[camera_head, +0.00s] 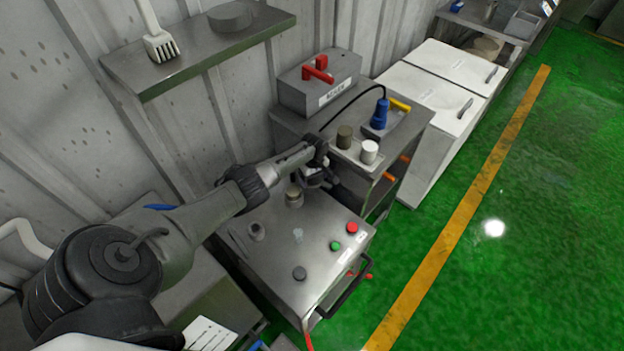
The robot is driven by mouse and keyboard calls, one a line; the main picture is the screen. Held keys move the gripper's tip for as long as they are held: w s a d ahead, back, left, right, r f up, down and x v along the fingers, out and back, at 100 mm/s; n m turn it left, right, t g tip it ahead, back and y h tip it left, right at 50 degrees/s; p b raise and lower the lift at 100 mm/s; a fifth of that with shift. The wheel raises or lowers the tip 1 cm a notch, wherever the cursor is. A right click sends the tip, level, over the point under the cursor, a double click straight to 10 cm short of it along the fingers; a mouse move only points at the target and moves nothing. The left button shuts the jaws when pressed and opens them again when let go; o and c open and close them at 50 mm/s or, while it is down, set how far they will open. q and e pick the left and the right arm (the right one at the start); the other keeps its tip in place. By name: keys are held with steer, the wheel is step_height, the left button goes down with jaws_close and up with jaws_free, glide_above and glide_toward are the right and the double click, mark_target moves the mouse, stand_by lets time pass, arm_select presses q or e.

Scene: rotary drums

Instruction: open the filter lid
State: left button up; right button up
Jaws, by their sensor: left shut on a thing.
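My left gripper (318,174) reaches in from the left over the back right corner of a grey metal cabinet (268,262). It is shut on a small dark part that I cannot identify, as the jaws and wrist hide most of it. A short round metal fitting (294,196) stands on the cabinet top just left of the gripper. I cannot make out for sure which part is the filter lid. My right gripper is not in view.
Behind stand a grey box with a red handle (318,70), a blue plug (380,113) and white chests (440,110). The green floor (540,230) at right is clear.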

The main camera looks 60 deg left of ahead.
arm_select(q)
steer(key=shift+w, duration=0.1)
stand_by(0.4)
steer(key=o, duration=1.1)
steer(key=shift+a, duration=0.1)
